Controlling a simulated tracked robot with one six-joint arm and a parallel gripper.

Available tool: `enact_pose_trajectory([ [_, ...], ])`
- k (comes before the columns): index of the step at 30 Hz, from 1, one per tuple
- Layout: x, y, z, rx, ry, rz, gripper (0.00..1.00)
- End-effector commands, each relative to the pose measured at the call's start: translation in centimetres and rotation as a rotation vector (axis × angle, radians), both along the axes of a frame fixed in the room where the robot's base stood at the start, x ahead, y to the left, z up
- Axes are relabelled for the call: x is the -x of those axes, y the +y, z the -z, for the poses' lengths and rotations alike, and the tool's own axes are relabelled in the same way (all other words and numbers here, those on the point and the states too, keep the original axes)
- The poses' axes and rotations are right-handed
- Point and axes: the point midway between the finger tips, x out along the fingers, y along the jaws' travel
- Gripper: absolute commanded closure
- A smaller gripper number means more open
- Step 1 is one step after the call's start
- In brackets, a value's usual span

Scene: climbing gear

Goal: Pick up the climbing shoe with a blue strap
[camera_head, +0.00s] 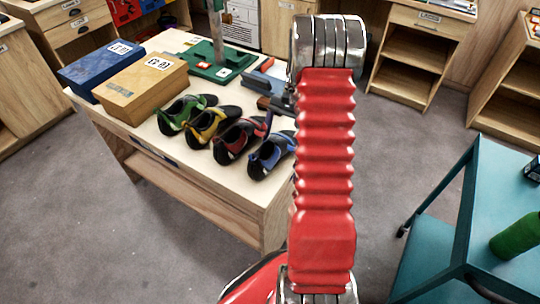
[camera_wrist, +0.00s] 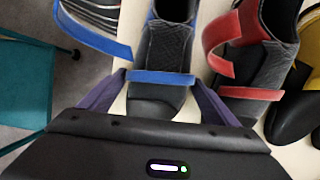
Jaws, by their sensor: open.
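The climbing shoe with a blue strap (camera_head: 268,157) is the rightmost in a row of shoes on the wooden table. In the wrist view the same shoe (camera_wrist: 166,52) is dark grey and black, with a blue band across it and a loose blue strap end curling out at left. My gripper (camera_head: 279,112) is at this shoe, partly hidden behind my red arm in the head view. In the wrist view my gripper (camera_wrist: 160,80) is open, its purple fingers on either side of the shoe's toe. I cannot tell whether they touch it.
The shoe with a red strap (camera_head: 238,137) stands close beside it, near one finger. Yellow (camera_head: 206,124) and green (camera_head: 184,112) shoes follow. Blue (camera_head: 100,64) and tan (camera_head: 142,88) boxes stand behind. A teal cart (camera_head: 465,210) is at right across open floor.

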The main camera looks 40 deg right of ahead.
Motion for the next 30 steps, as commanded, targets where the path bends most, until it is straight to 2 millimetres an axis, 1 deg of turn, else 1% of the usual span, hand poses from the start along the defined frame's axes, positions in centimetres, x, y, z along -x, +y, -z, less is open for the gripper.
enact_pose_trajectory([
  [11,0.01,-0.04,-0.05,0.000,0.000,0.000,0.17],
  [30,0.00,-0.05,-0.05,0.000,0.000,0.000,0.62],
])
